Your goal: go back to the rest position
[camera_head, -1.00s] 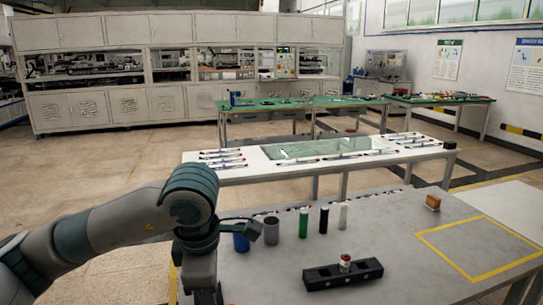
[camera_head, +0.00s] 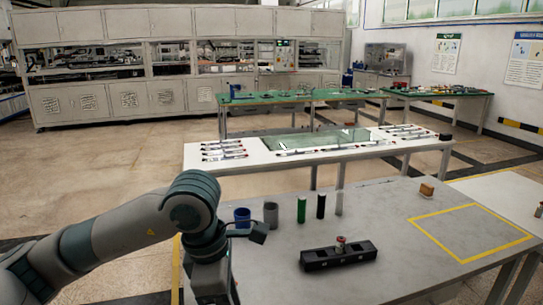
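My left arm comes in from the left, bent over the left edge of the grey table (camera_head: 300,280). My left gripper (camera_head: 218,298) is at the bottom edge of the picture, mostly cut off, and its fingers cannot be made out. My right gripper is out of view. On the table stands a black block (camera_head: 338,256) with a small red and white piece (camera_head: 341,243) upright in it. Behind it are a blue cup (camera_head: 242,218), a grey cup (camera_head: 271,214), a green cylinder (camera_head: 301,209), a black cylinder (camera_head: 321,205) and a white cylinder (camera_head: 339,203).
A brown block (camera_head: 427,189) lies at the table's far right, near an empty yellow-taped rectangle (camera_head: 470,258). A white table (camera_head: 310,163) with several pen-like parts and a glass sheet stands behind. Green-topped tables (camera_head: 300,97) are farther back. The table's right front is clear.

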